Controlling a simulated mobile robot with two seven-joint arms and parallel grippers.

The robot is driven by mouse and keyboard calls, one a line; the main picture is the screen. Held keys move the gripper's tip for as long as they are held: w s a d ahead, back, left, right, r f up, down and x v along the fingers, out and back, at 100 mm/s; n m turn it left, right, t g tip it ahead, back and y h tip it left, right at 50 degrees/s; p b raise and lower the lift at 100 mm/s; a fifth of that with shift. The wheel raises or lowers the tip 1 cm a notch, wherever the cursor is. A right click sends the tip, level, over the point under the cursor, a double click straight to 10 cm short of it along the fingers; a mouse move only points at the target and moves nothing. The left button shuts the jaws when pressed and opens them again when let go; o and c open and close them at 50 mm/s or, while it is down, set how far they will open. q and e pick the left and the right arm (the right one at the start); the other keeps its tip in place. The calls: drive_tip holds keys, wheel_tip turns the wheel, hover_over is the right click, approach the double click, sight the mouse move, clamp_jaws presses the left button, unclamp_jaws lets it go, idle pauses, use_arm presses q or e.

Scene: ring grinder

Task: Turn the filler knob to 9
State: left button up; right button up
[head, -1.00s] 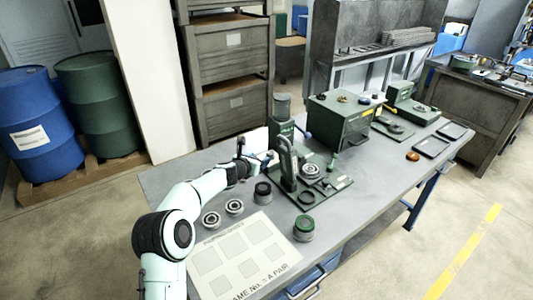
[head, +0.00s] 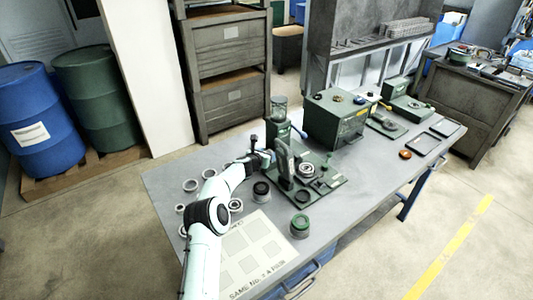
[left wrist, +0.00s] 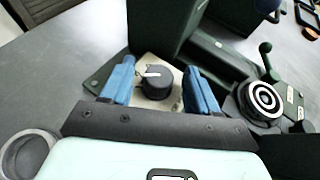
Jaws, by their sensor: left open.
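The filler knob (left wrist: 163,82) is a dark round knob with a white pointer, on a pale plate in the left wrist view. The pointer aims left in that view; no scale numbers can be read. My left gripper (left wrist: 160,84) has its two blue fingers apart, one on each side of the knob; I cannot tell whether they touch it. In the head view, my left gripper (head: 266,156) is at the foot of the green filler (head: 279,119), and the knob is hidden there. My right gripper is not in view.
A green press fixture (head: 284,164) stands right beside my left gripper. A green box (head: 336,119) is behind it. Several metal rings and a dark cup (head: 261,190) lie near my arm. A green-topped jar (head: 300,225) and a printed sheet (head: 262,238) are at the front.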

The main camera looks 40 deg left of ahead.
use_arm(q)
drive_tip(key=shift+s, duration=0.1)
drive_tip(key=c, duration=1)
drive_tip(key=shift+a+r+m+h, duration=0.15)
drive_tip(key=shift+a+m+h, duration=0.05)
drive_tip(key=shift+m+h, duration=0.6)
drive_tip(key=shift+c, duration=0.2)
drive_tip(key=shift+m+h, duration=0.6)
drive_tip(key=shift+h, duration=0.2)
drive_tip(key=o, duration=0.9)
drive_tip(key=shift+o, duration=0.7)
